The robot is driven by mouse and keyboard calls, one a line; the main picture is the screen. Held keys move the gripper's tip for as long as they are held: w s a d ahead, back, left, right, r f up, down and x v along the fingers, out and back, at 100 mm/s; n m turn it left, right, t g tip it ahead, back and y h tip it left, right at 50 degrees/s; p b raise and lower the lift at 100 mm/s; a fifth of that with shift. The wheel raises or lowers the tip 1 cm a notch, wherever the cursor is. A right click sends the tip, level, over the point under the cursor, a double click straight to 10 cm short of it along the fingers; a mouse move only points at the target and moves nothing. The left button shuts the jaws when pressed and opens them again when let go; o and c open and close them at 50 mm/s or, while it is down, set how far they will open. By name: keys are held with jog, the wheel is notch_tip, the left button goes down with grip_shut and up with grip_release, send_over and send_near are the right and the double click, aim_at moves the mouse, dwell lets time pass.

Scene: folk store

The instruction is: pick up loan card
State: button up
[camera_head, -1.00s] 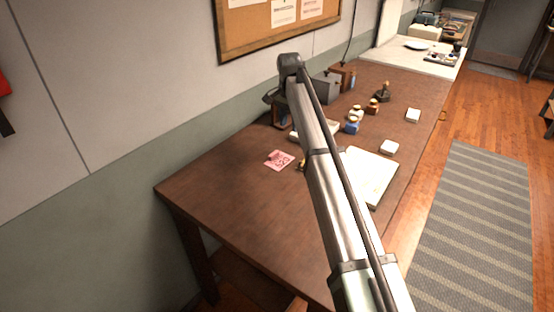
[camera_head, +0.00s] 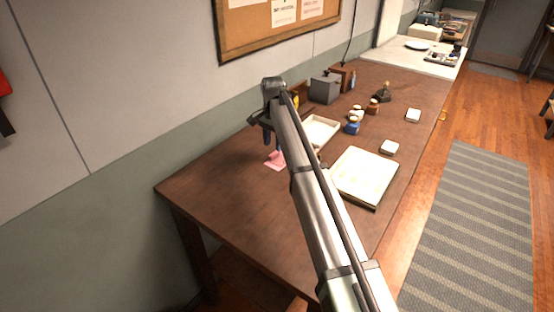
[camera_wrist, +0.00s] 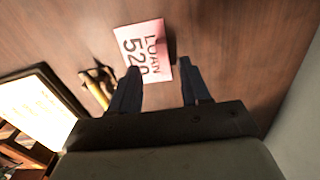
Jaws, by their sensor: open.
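The loan card is a pink card (camera_wrist: 143,48) marked "LOAN" and "520", lying on the brown desk in the wrist view. In the head view the card (camera_head: 274,162) shows partly, with my gripper (camera_head: 272,142) above it hiding some of it. A small dark block or shadow lies at the card's right edge.
A small brass-coloured object (camera_wrist: 97,86) lies left of the fingers. A cream tray (camera_head: 322,131) and an open pale book or pad (camera_head: 364,176) lie on the desk (camera_head: 222,205). Ink bottles (camera_head: 353,124) and a grey box (camera_head: 325,88) stand farther back. The near left desk is clear.

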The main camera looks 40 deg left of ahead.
aim_at(272, 154)
jog(key=shift+a+f, duration=0.2)
jog(key=shift+f, duration=2.45)
grip_shut()
